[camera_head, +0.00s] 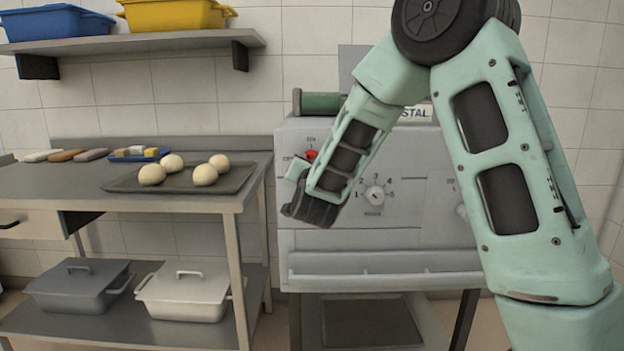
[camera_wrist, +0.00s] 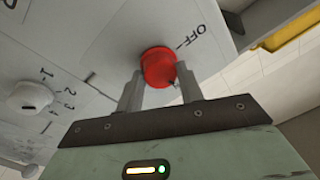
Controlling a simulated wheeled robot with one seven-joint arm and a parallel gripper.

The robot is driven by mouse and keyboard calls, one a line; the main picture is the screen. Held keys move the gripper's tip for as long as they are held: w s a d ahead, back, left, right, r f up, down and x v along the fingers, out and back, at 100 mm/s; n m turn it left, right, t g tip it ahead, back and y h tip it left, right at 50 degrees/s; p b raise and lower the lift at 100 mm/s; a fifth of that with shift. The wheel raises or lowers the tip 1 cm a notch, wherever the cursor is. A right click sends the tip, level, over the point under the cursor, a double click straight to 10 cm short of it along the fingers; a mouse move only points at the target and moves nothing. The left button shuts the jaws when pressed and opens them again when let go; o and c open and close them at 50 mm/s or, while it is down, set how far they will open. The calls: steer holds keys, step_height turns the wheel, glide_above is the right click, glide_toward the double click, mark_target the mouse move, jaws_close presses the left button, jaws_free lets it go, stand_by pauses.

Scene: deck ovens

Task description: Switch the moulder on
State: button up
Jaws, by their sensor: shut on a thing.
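The moulder (camera_head: 400,240) is the pale grey machine in the middle of the head view. Its red switch knob (camera_head: 311,155) is at the upper left of the front panel, partly hidden by my arm. In the wrist view the red knob (camera_wrist: 158,68) sits between the two fingers of my gripper (camera_wrist: 158,85), which is shut on it. An OFF label with a tick mark shows beside the knob there. I cannot make out a pointer on the knob. In the head view my gripper (camera_head: 298,172) is at the panel's left side.
A white numbered dial (camera_head: 374,196) is right of the knob on the same panel. A steel table (camera_head: 100,198) on the left bears a dark tray (camera_head: 225,187) with several dough balls. Two lidded bins stand below. A wall shelf (camera_head: 130,42) holds blue and yellow tubs.

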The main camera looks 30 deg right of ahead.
steer(key=shift+f+m+h+b, duration=0.15)
steer(key=shift+m+h+b, duration=0.15)
steer(key=shift+m+b, duration=1.45)
steer(key=shift+m, duration=0.25)
steer(key=o, duration=1)
steer(key=v, duration=1.7)
steer(key=shift+a+r, duration=0.2)
steer(key=shift+r, duration=0.1)
steer(key=shift+s, duration=0.15)
